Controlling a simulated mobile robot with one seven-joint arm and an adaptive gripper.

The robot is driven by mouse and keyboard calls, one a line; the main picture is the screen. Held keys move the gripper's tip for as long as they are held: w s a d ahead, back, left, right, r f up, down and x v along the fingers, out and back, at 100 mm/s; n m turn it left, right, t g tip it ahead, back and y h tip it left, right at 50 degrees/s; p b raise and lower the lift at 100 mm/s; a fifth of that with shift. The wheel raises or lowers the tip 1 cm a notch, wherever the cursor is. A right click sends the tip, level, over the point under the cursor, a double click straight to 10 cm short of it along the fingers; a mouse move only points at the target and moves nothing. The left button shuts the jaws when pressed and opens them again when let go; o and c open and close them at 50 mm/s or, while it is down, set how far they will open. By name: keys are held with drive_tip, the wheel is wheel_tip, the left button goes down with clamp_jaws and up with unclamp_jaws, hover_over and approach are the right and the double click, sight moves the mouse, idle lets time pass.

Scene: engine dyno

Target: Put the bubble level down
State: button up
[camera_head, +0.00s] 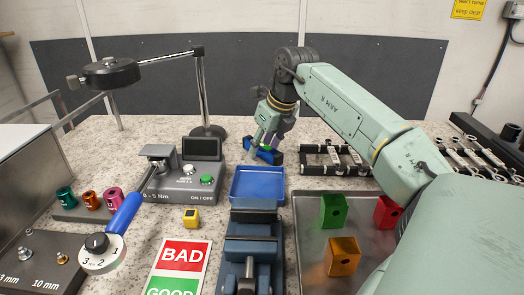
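The bubble level (271,156) is a small blue and dark bar with a bit of green showing at its top. It is behind the blue tray, at or just above the speckled worktop; any gap beneath it is too small to tell. My gripper (266,142) reaches down from above with its fingers at the level and appears shut on it. The fingers hide part of the level's top and left side.
The blue tray (257,184) sits in front, beyond a blue vise (249,250). A torque tester (185,178) stands left, a black rack (335,160) right. A metal tray (310,255) holds coloured blocks. Worktop around the level's left is clear.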

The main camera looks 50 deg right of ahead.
clamp_jaws()
idle(0.3)
drive_tip(key=shift+r, duration=0.1)
